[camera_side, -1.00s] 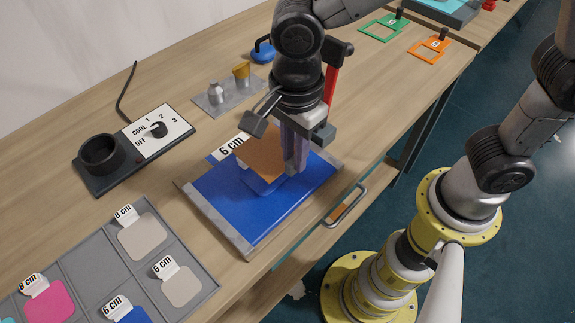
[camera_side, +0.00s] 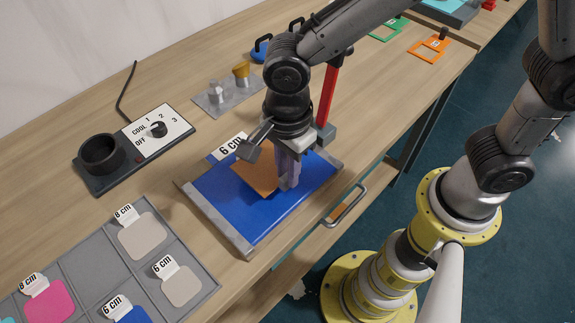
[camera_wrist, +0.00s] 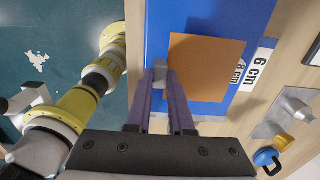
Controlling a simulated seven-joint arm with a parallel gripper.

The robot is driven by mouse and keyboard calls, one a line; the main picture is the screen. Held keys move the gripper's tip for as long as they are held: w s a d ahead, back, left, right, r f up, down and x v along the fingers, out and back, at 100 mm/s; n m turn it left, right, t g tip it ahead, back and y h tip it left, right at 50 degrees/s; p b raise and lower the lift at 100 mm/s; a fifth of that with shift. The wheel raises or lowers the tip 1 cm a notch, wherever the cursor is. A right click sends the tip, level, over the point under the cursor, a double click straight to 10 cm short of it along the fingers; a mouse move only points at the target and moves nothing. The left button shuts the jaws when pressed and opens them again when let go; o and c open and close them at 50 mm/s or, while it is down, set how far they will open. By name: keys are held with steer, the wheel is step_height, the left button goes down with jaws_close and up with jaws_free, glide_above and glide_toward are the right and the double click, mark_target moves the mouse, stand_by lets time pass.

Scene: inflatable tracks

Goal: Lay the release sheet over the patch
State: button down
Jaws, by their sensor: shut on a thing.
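The orange-brown square release sheet (camera_side: 254,178) lies low over the blue fabric (camera_side: 222,207), in the side view. It also shows in the wrist view (camera_wrist: 207,62). My gripper (camera_side: 288,186) is at the sheet's right edge, pointing down. In the wrist view, its fingers (camera_wrist: 160,74) are shut on a small pale tab at the sheet's edge. The patch itself is hidden; a partly covered label (camera_wrist: 239,72) sticks out from under the sheet's far edge. I cannot tell whether the sheet lies fully flat.
The blue fabric lies on a board with grey end bars (camera_side: 218,218) and a 6 cm label (camera_side: 232,146). A black control box (camera_side: 130,150) stands to the left. A grey tray of patches (camera_side: 95,262) is at front left. A metal plate (camera_side: 228,94) with small tools stands behind.

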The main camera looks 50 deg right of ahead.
steer(key=shift+f, duration=0.15)
steer(key=c, duration=0.8)
jaws_free()
step_height(320, 180, up, 13)
steer(key=s+d+r+n+t+y, duration=0.1)
steer(key=s+d+r+n+t, duration=0.15)
steer(key=d+n, duration=0.8)
steer(key=s+d+f+n+t, duration=0.1)
steer(key=s+d+n, duration=0.2)
steer(key=d, duration=0.3)
steer(key=s+d+f+n+t+h, duration=0.1)
steer(key=s+d+n+t, duration=0.1)
steer(key=s+d+n, duration=0.2)
steer(key=shift+s+d, duration=0.2)
steer(key=shift+d, duration=1.05)
